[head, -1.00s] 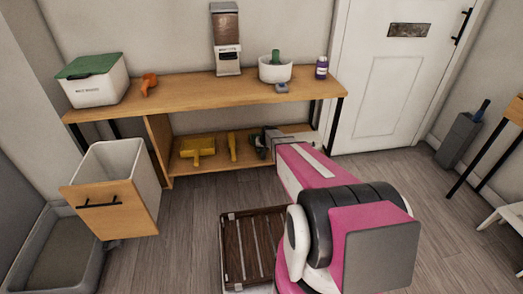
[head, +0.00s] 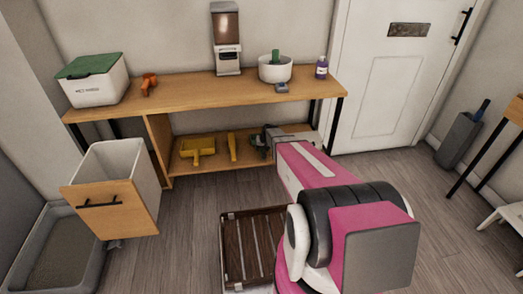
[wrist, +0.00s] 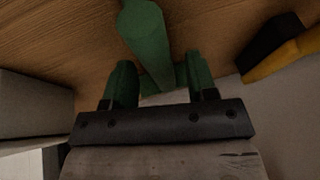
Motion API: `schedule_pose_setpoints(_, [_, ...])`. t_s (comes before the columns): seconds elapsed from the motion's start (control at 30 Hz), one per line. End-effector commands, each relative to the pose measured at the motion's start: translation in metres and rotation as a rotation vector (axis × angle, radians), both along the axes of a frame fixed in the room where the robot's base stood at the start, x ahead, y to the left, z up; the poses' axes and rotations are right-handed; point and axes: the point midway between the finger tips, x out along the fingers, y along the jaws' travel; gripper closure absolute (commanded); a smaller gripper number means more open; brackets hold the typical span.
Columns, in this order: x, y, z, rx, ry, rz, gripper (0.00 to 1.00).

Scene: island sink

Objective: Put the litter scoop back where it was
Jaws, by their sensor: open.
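A dark green tool, which looks like the litter scoop (head: 257,140), is on the lower shelf of the wooden bench in the head view. In the wrist view its green handle (wrist: 146,35) points away from me over the wood. My gripper (wrist: 160,84) is open at its near end, with a jaw on each side. My gripper also shows at the lower shelf in the head view (head: 271,139). The scoop's head is mostly hidden, and I cannot tell whether the jaws touch it.
A yellow dustpan (head: 197,147) and a yellow brush (head: 232,146) are left of my gripper on the lower shelf (head: 210,164). An open bin drawer (head: 112,200) and a grey litter tray (head: 60,255) stand at left. A slatted brown mat (head: 250,245) lies on the floor.

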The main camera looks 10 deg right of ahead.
Motion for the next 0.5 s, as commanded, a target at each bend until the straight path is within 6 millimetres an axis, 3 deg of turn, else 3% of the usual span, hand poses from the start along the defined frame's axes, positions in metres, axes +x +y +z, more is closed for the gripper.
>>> schedule_pose_setpoints(0.3, [-0.028, -0.011, 0.061, 0.0, -0.001, 0.0, 0.48])
schedule_pose_setpoints(0.5, [-0.037, -0.015, 0.085, 0.0, 0.0, 0.0, 0.48])
